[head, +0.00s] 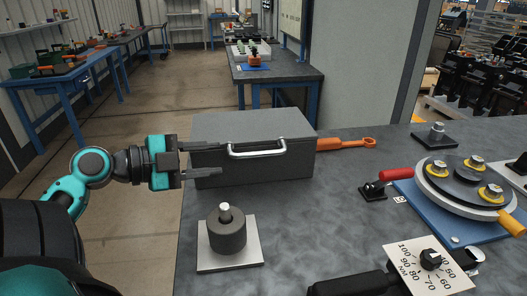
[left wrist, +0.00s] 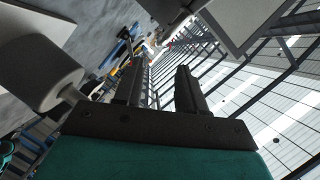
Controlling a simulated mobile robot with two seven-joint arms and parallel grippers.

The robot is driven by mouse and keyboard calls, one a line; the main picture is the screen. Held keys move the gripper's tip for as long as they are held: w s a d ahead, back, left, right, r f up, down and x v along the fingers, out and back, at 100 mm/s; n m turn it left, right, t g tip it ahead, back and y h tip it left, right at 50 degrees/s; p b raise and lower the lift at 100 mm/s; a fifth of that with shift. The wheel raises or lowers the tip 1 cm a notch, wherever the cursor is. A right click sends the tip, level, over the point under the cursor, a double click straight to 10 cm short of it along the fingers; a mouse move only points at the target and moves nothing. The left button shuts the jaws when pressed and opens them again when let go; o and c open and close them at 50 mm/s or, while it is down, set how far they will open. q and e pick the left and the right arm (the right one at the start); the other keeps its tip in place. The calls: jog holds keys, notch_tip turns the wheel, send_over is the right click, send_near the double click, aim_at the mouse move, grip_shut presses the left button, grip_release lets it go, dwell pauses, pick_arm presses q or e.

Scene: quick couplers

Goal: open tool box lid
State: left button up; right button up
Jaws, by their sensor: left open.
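The grey tool box (head: 285,165) stands on the table at the centre of the head view. Its flat lid (head: 250,124) is shut. A silver bar handle (head: 257,153) is on the near side of the lid. My left gripper (head: 216,158) comes in from the left, with its two fingers apart at the box's left front, beside the handle's left end. Whether the fingers touch the box is unclear. In the left wrist view the fingers (left wrist: 158,85) are spread with nothing between them. My right gripper does not show clearly.
A dark cylinder (head: 227,235) on a pale plate stands in front of the box. An orange tool (head: 345,144) lies to its right. Further right are a red-handled clamp (head: 395,174), a round fixture (head: 462,182) and a dial plate (head: 425,268). Between them the table is clear.

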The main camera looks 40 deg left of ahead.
aim_at(250, 155)
pick_arm(q)
jog(key=p+x, duration=0.2)
jog(key=x, duration=0.9)
jog(key=shift+w+f, duration=0.1)
jog(key=shift+w, duration=0.1)
jog(key=shift+c, duration=0.2)
grip_shut()
